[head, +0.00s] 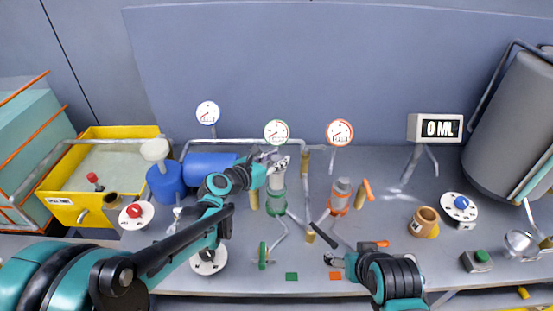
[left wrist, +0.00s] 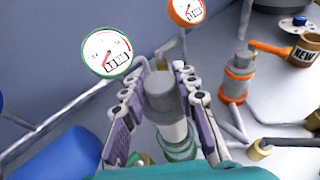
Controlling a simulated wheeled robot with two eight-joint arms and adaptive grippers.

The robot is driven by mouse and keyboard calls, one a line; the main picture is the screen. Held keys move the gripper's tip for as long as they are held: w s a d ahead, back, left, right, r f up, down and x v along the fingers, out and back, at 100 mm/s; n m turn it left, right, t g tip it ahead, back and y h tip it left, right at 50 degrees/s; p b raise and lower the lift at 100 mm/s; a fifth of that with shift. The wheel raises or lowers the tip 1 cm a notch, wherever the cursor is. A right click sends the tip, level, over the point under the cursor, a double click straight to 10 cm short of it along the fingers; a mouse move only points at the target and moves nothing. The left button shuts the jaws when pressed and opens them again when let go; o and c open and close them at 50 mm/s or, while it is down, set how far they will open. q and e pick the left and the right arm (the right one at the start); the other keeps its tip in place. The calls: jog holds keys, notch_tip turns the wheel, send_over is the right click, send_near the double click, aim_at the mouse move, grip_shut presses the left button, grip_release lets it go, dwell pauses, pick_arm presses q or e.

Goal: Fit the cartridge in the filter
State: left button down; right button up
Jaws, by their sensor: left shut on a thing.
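My left gripper (head: 277,160) is shut on the grey top of an upright cylinder, which I take for the cartridge (head: 278,181). In the left wrist view the fingers (left wrist: 163,85) stand on both sides of its grey top (left wrist: 160,95), and its pale lower body (left wrist: 173,132) shows below. The filter with green rings (head: 276,203) is directly under it; its green ring (left wrist: 178,152) also shows in the left wrist view. I cannot tell how deep the cartridge sits. My right gripper (head: 337,262) is low at the front; its jaws are too small to read.
The orange-ringed filter (head: 340,196) stands to the right. Pipes and a black handle (head: 323,236) lie between it and the front. Round gauges (head: 276,132) stand behind. A brown cup marked NEW (left wrist: 305,50) is at the right. A yellow bin (head: 112,142) is at the left.

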aim_at(272, 184)
pick_arm(q)
jog(key=shift+f+b, duration=3)
jog(key=shift+f, duration=0.65)
jog(key=shift+f+b, duration=0.6)
jog(key=shift+f, duration=0.55)
jog(key=c, duration=1.1)
grip_release()
jog(key=v, duration=1.2)
